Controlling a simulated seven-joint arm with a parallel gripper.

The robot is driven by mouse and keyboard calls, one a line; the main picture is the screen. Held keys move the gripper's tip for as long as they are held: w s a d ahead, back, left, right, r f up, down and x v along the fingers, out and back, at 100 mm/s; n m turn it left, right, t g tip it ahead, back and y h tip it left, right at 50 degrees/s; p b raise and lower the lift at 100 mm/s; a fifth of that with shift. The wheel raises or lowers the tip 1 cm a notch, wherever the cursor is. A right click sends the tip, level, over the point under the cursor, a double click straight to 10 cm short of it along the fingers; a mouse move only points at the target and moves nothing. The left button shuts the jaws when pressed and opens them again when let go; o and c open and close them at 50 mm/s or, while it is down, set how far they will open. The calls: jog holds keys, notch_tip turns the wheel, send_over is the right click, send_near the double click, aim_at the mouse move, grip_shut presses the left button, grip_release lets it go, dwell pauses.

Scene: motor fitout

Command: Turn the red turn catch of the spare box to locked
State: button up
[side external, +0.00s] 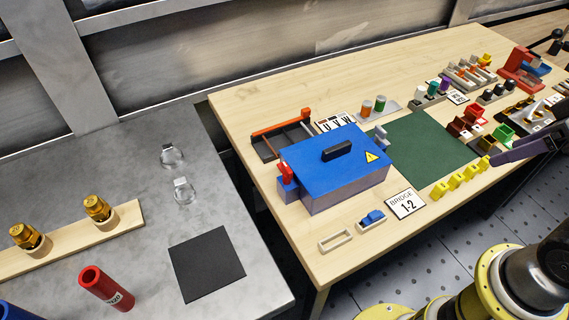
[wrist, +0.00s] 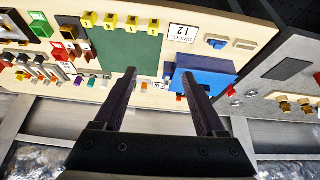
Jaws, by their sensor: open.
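The blue-lidded box (side external: 322,158) stands on the wooden table, with a black handle and a yellow warning triangle on its lid. Its red turn catch (side external: 286,172) sits on a blue block at the box's left end and appears upright. In the wrist view the box (wrist: 208,66) is partly hidden behind one finger, and the small red catch (wrist: 231,91) shows beyond its right end. My gripper (wrist: 158,74) is open and empty, apart from the box and catch. In the side view a dark finger (side external: 515,149) shows at the right edge, over the table's right part.
A green mat (side external: 425,148) lies right of the box. A "BRIDGE 1-2" sign (side external: 405,204) and a blue part in a holder (side external: 371,219) are in front. A tray with an orange-red bar (side external: 281,130) is behind. Yellow blocks (side external: 456,181) line the front edge. A grey table (side external: 130,170) stands left.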

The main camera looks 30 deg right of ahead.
jog(key=w+a+r+n, duration=0.2)
jog(key=w+r+n, duration=0.4)
jog(key=r, duration=0.3)
jog(key=w+a+r+n+g, duration=0.35)
jog(key=w+a+n, duration=0.3)
jog(key=w, duration=0.45)
jog(key=n+g, duration=0.2)
jog(key=n, duration=0.3)
send_over(285, 168)
notch_tip(285, 168, down, 12)
notch_tip(285, 168, down, 13)
jog(key=shift+f, duration=0.15)
grip_shut()
